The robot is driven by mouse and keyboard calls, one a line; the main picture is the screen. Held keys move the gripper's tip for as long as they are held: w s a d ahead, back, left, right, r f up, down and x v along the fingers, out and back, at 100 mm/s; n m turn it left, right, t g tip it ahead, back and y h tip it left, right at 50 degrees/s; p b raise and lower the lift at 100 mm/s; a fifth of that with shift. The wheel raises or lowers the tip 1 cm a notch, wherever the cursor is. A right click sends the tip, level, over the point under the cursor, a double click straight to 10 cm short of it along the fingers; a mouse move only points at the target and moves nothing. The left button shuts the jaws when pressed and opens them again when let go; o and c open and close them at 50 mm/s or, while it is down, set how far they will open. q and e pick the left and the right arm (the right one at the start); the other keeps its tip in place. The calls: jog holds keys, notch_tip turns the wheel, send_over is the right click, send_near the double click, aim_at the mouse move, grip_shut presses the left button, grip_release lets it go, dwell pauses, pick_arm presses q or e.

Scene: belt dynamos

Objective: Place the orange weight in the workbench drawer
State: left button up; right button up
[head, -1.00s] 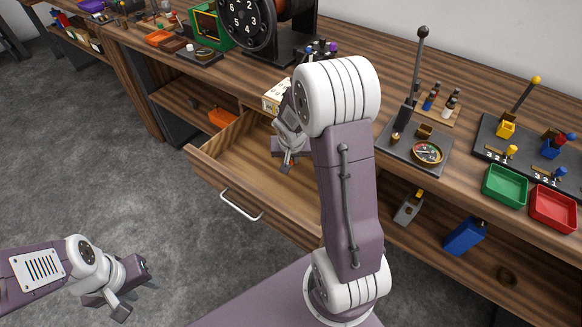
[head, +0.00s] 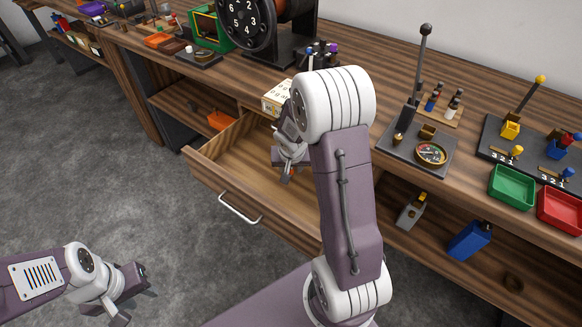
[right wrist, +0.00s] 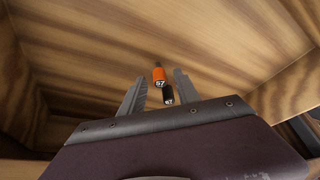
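The orange weight (right wrist: 158,76), marked 57, shows in the right wrist view over the wooden floor of the open drawer. A dark piece (right wrist: 168,95), also marked 57, shows just beside it; I cannot tell whether it is separate. My right gripper (right wrist: 155,84) is open, with its fingers on either side of the weight and gaps visible. In the head view my right gripper (head: 287,172) points down into the workbench drawer (head: 215,190), and its arm hides part of the drawer. My left gripper (head: 135,296) is low at the left over the floor, its opening unclear.
The drawer is pulled out, with a white handle (head: 240,208). A cream box (head: 277,97) stands on the bench edge behind it. A lever panel (head: 418,145), a green tray (head: 512,187) and a red tray (head: 560,210) are to the right. Grey floor is clear at left.

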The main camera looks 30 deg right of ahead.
jog(key=p+v, duration=0.4)
jog(key=v, duration=0.8)
